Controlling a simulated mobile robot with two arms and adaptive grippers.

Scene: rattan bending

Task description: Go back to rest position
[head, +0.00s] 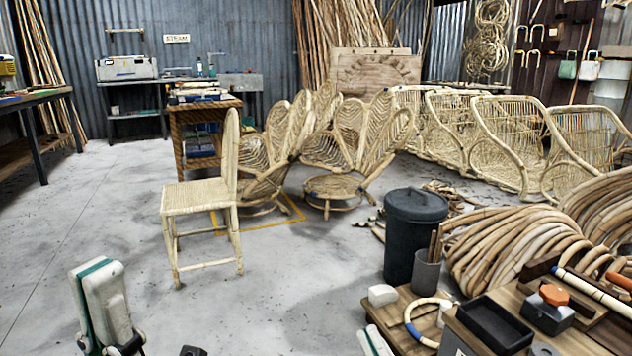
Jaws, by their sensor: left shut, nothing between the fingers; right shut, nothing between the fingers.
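Part of my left arm (101,302), a pale link with a green stripe and dark joint parts at its foot, stands upright at the lower left. A small pale, green-striped part of my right arm (374,341) shows at the bottom edge, beside the wooden bench. I cannot make out the fingers of either gripper; they appear to be below the frame. No object is seen held.
A woven chair (200,195) stands on open floor ahead. A dark lidded bin (411,235), rattan coils (515,250) and a cluttered low wooden bench (395,308) crowd the right. Rattan chair frames (350,140) fill the back. The left floor is clear.

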